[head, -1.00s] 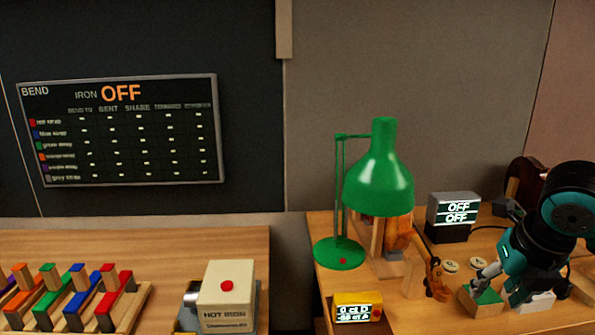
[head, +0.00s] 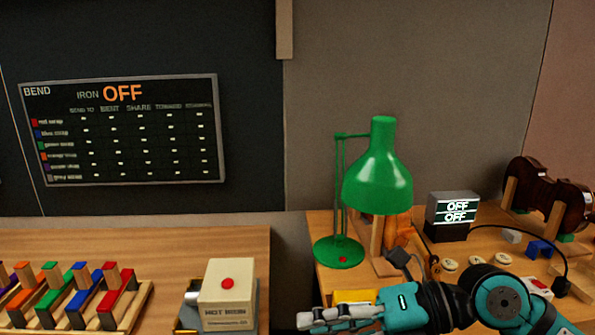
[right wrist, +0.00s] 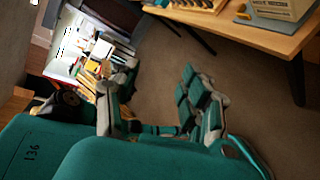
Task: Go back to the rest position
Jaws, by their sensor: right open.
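My right gripper (head: 340,318) is low in the middle of the head view, in front of the right bench and pointing left. My right arm reaches across the front of that bench. In the right wrist view the gripper (right wrist: 160,105) has its fingers apart, with nothing between them but floor behind. My left gripper is in neither view.
The hot iron box (head: 228,285) and coloured-block rack (head: 130,317) stand on the left bench. Floor (right wrist: 225,70) lies between.

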